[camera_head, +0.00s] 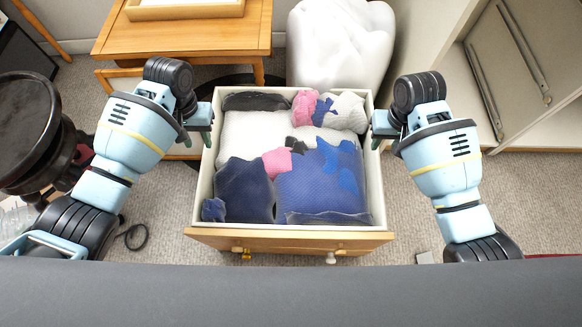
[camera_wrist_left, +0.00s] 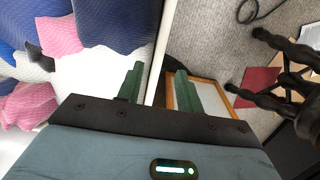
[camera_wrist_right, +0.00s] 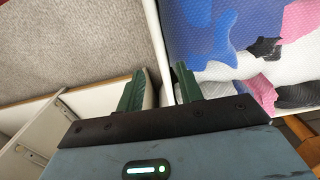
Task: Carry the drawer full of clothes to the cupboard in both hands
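The drawer (camera_head: 290,240) is in the middle of the head view, with white walls and a wooden front nearest me. It is full of clothes (camera_head: 310,185) in blue, white, pink and dark grey. My left gripper (camera_head: 203,128) is shut on its left side wall, which runs between the fingers in the left wrist view (camera_wrist_left: 158,85). My right gripper (camera_head: 378,130) is shut on the right side wall, also between the fingers in the right wrist view (camera_wrist_right: 160,85). The drawer's underside is hidden. The cupboard (camera_head: 480,100) is at the right, pale, with metal rails inside.
A wooden table (camera_head: 180,38) with a tray (camera_head: 185,10) stands at the back left. A white rounded object (camera_head: 340,45) is behind the drawer. A dark round stool (camera_head: 30,130) is at the left. Carpet (camera_head: 400,215) shows on both sides, with a cable (camera_head: 135,238) at the left.

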